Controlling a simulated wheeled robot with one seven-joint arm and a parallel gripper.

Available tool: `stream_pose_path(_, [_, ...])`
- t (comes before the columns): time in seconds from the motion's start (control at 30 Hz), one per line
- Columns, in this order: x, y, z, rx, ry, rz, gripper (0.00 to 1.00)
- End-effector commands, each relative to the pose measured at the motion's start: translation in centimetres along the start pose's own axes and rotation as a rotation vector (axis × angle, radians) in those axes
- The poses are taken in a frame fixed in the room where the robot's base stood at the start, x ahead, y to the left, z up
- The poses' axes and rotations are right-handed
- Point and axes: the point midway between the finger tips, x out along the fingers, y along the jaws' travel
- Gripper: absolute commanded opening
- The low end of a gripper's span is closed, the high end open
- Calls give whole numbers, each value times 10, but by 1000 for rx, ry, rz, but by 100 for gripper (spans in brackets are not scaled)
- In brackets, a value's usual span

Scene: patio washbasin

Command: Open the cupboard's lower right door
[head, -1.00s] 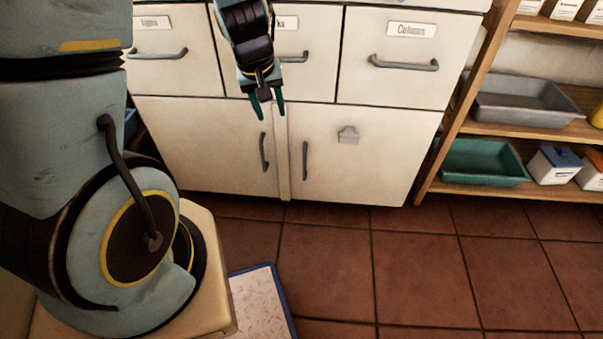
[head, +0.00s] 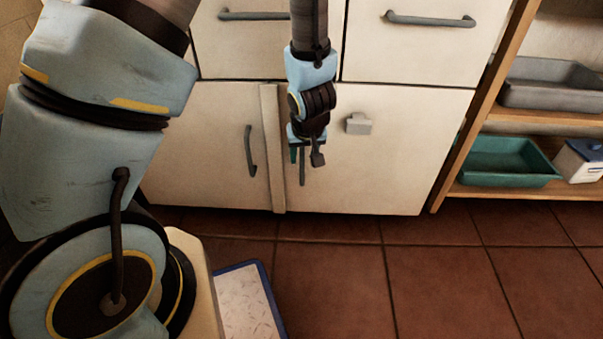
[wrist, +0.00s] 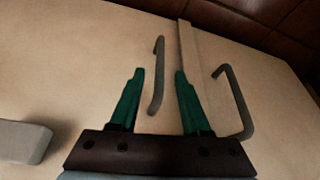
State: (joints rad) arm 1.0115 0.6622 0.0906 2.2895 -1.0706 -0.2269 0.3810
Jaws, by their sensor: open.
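The cream cupboard's lower right door (head: 390,170) is shut. Its dark grey bar handle (head: 302,175) stands upright near the door's left edge, partly hidden by my gripper (head: 306,157) in the head view. In the wrist view my gripper (wrist: 159,72) is open, with its green fingers apart. The right door's handle (wrist: 156,90) shows between the two fingers there, nearly in line with them, with no clear touch. How far the fingers reach around it in depth I cannot tell.
The lower left door's handle (head: 250,152) is close by on the left. A small grey block (head: 358,124) sits on the right door; it also shows in the wrist view (wrist: 24,141). A wooden shelf with a green tray (head: 505,162) stands right.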

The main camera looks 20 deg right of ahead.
Motion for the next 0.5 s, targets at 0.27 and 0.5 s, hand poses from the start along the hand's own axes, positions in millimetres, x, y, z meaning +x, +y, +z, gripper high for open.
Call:
stream_pose_path(0.27, [55, 0, 2, -1, -1, 0, 47])
stream_pose_path(0.5, [71, 0, 1, 0, -1, 1, 47])
